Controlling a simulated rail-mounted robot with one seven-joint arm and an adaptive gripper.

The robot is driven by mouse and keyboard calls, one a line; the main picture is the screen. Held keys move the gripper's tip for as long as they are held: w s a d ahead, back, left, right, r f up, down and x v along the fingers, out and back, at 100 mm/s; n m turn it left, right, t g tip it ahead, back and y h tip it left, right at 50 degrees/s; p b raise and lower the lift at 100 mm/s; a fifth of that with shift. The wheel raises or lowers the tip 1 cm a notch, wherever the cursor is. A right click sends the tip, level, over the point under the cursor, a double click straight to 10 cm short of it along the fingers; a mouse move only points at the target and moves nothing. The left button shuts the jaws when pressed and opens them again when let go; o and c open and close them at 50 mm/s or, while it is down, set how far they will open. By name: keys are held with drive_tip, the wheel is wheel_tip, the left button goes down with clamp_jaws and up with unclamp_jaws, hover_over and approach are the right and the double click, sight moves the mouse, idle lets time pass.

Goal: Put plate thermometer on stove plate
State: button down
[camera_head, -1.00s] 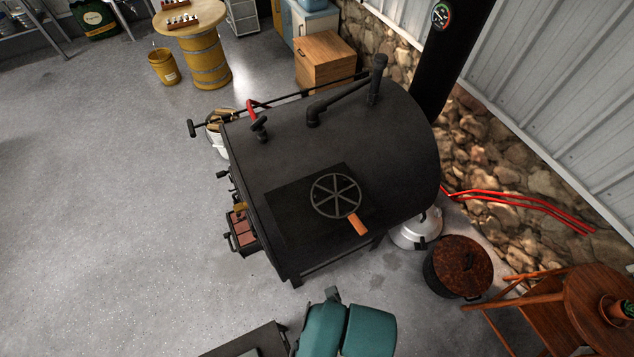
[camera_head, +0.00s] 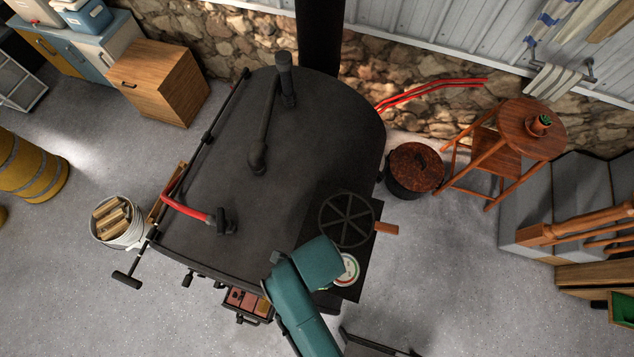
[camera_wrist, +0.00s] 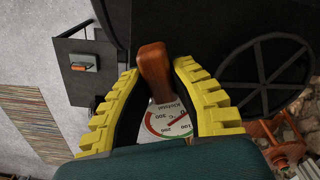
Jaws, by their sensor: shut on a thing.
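The plate thermometer (camera_wrist: 168,120) has a round white dial with a red and green scale and a brown wooden handle (camera_wrist: 154,68). My gripper (camera_wrist: 155,72) has yellow ridged fingers on both sides of this handle, shut on it. In the head view the dial (camera_head: 347,270) shows beside my teal wrist, over the front part of the dark square stove plate (camera_head: 368,260). My fingers are hidden there. I cannot tell whether the dial touches the plate.
The barrel stove (camera_head: 310,135) carries a bent pipe (camera_head: 262,135) and a red-handled tool (camera_head: 190,208). A lidded rusty pot (camera_head: 414,168) and a wooden chair (camera_head: 505,150) stand to the right. A bucket of wood (camera_head: 118,222) stands left.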

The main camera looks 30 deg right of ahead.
wheel_tip(320, 180, down, 7)
drive_tip(key=shift+r+p, duration=0.1)
drive_tip(key=shift+p, duration=0.3)
drive_tip(key=c, duration=1)
unclamp_jaws()
drive_tip(key=shift+c, duration=0.2)
